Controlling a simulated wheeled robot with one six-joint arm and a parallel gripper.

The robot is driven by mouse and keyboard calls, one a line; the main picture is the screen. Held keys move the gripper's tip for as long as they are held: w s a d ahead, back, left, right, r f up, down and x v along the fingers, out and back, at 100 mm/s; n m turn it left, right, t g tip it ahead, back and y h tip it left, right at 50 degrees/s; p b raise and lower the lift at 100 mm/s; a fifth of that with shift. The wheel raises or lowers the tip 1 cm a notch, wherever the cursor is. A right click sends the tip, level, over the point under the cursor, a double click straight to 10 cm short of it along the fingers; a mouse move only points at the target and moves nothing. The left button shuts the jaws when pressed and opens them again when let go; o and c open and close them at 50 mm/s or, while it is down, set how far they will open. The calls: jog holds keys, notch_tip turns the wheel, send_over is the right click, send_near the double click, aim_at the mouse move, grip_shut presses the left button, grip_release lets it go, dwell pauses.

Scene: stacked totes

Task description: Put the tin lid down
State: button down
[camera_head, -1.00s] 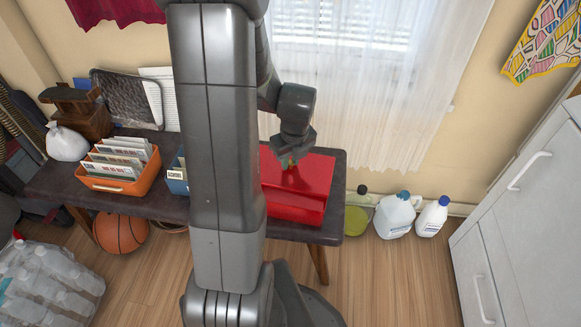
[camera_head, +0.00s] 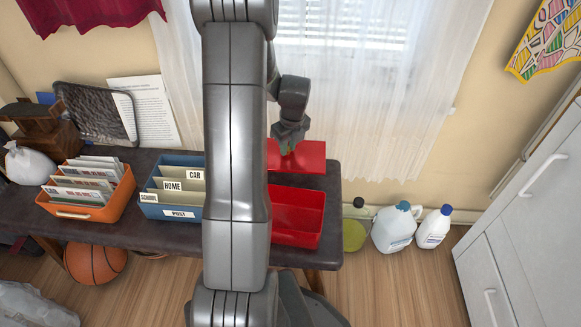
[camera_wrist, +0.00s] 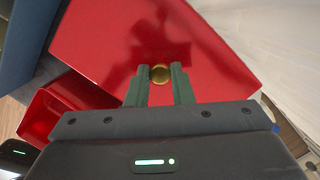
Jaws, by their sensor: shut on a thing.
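The red tin lid (camera_head: 312,158) is a flat rectangular panel with a small gold knob (camera_wrist: 160,74). My gripper (camera_head: 289,148) is shut on that knob; both fingers flank it in the wrist view (camera_wrist: 160,85). The lid is behind the red tin (camera_head: 297,237), at the back right of the dark table. I cannot tell whether it touches the tabletop. My arm hides the tin's left side.
A blue sorter (camera_head: 182,213) with labelled dividers and an orange tray of cards (camera_head: 85,213) stand left on the table (camera_head: 150,235). A curtain (camera_head: 375,100) hangs behind. Bottles (camera_head: 393,232) stand on the floor at right, near a white cabinet (camera_head: 530,200).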

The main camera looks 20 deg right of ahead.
aim_at(289, 150)
notch_tip(289, 150, down, 7)
jog(key=shift+f+b, duration=0.2)
jog(key=shift+b, duration=0.85)
jog(key=shift+f, duration=0.1)
jog(key=c, duration=1.3)
grip_release()
jog(key=r+p, duration=0.1)
jog(key=r, duration=0.3)
jog(key=s+r+p, duration=0.1)
jog(key=r, duration=0.3)
jog(key=r+p, duration=0.1)
jog(key=r, duration=0.3)
jog(key=shift+s+d+p, duration=0.3)
jog(key=shift+s+p, duration=0.05)
jog(key=f+b, duration=0.1)
jog(key=f, duration=0.3)
jog(key=w+f+b, duration=0.1)
jog(key=f, duration=0.3)
jog(key=f+b, duration=0.2)
jog(key=f, duration=0.2)
jog(key=shift+w+a+f, duration=0.3)
jog(key=shift+w+f, duration=0.05)
jog(key=shift+f, duration=0.05)
notch_tip(289, 150, up, 4)
jog(key=shift+r+p, duration=0.1)
jog(key=shift+p, duration=0.65)
